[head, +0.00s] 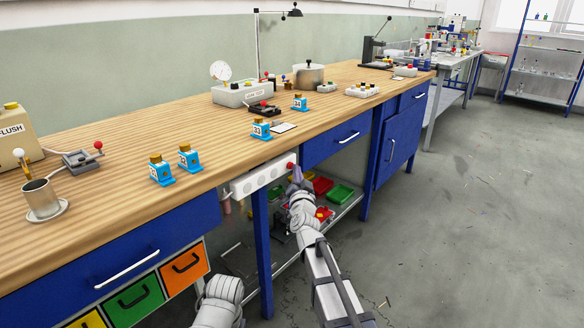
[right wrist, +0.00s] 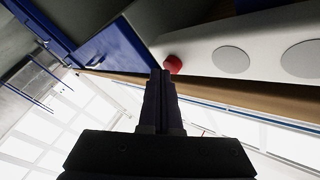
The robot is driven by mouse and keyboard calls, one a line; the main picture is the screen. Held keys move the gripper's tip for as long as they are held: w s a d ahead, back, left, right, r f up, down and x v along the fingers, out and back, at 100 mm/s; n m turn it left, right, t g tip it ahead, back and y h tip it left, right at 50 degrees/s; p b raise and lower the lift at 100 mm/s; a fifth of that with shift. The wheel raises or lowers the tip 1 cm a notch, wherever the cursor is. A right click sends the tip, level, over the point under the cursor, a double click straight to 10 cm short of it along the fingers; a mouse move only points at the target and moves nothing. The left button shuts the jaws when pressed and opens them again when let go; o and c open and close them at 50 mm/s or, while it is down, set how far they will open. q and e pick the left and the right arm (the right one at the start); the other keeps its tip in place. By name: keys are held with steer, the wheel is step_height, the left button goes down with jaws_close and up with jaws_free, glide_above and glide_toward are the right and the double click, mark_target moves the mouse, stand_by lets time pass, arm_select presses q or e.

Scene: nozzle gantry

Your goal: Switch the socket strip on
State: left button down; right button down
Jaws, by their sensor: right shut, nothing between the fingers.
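The white socket strip (head: 262,178) is fixed along the front edge of the workbench, with round sockets on its face. A red button (head: 290,165) sits at its right end. In the right wrist view the strip (right wrist: 205,50) runs across the top right, and the red button (right wrist: 173,64) shows just beside my fingertips. My right gripper (head: 296,174) is shut and empty, its tips (right wrist: 160,74) close to the button. I cannot tell whether they touch it. Part of my left arm shows at the bottom of the head view; its gripper is not visible.
The wooden bench top (head: 110,140) carries blue bottles, a pot (head: 308,74) and small devices. Blue drawers (head: 335,138) flank the strip. Red and green bins (head: 340,193) stand on the shelf below. The floor to the right is open.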

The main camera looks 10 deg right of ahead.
steer(key=shift+w+a, duration=0.2)
steer(key=shift+w, duration=0.05)
steer(key=shift+s+d, duration=0.1)
steer(key=shift+s, duration=0.05)
stand_by(0.4)
steer(key=shift+s+d, duration=0.4)
steer(key=shift+s, duration=0.05)
steer(key=shift+s+d, duration=0.9)
steer(key=shift+s, duration=0.3)
steer(key=shift+s+d, duration=0.9)
steer(key=shift+s, duration=0.3)
stand_by(0.5)
